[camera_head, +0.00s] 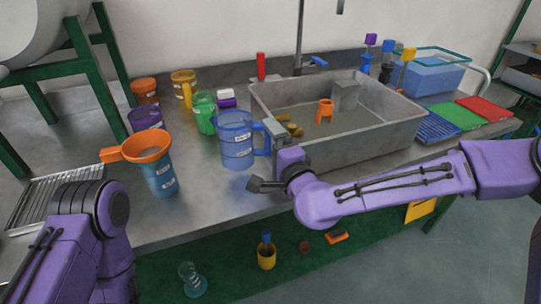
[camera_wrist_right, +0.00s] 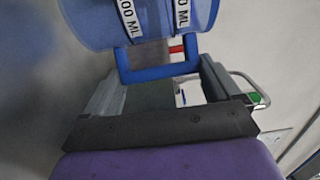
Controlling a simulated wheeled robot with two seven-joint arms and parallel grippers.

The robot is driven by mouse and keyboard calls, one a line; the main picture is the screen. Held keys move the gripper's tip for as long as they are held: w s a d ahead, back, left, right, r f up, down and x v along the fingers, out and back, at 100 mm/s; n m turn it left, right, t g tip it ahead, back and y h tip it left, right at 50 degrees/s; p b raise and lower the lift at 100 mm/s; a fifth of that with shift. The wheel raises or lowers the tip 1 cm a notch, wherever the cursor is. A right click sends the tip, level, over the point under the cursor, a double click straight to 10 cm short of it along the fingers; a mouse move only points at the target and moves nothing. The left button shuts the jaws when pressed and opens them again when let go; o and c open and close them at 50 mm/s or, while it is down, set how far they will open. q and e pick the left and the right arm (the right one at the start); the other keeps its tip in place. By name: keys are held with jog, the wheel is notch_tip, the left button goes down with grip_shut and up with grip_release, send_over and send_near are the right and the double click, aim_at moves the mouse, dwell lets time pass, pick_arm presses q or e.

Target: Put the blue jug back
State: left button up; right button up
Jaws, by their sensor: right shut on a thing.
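The blue jug (camera_head: 237,145) is upright over the metal bench, just left of the sink. It is clear blue with white markings, and its handle points right towards my right gripper. My right gripper (camera_head: 274,130) is shut on that handle, beside the jug. In the right wrist view the jug (camera_wrist_right: 150,22) fills the top, with its blue handle (camera_wrist_right: 158,72) by the jaws. I cannot tell if the jug's base touches the bench. My left arm shows at the lower left of the head view, but its gripper is not seen.
A blue vessel with an orange funnel (camera_head: 147,147) stands left of the jug. Green (camera_head: 203,112), yellow (camera_head: 184,88), purple (camera_head: 146,119) and orange (camera_head: 144,88) jugs stand behind. The grey sink (camera_head: 365,141) is to the right.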

jog(key=f, duration=0.3)
jog(key=shift+w+a+f, duration=0.2)
jog(key=shift+w+f, duration=0.1)
jog(key=shift+f, duration=0.1)
jog(key=shift+s+r, duration=0.1)
jog(key=shift+b, duration=0.3)
jog(key=o, duration=1.4)
jog(key=v, duration=0.8)
jog(key=shift+d+b, duration=0.1)
jog(key=shift+b, duration=0.3)
jog(key=p+v, duration=0.4)
jog(key=p, duration=0.2)
jog(key=shift+p, duration=0.4)
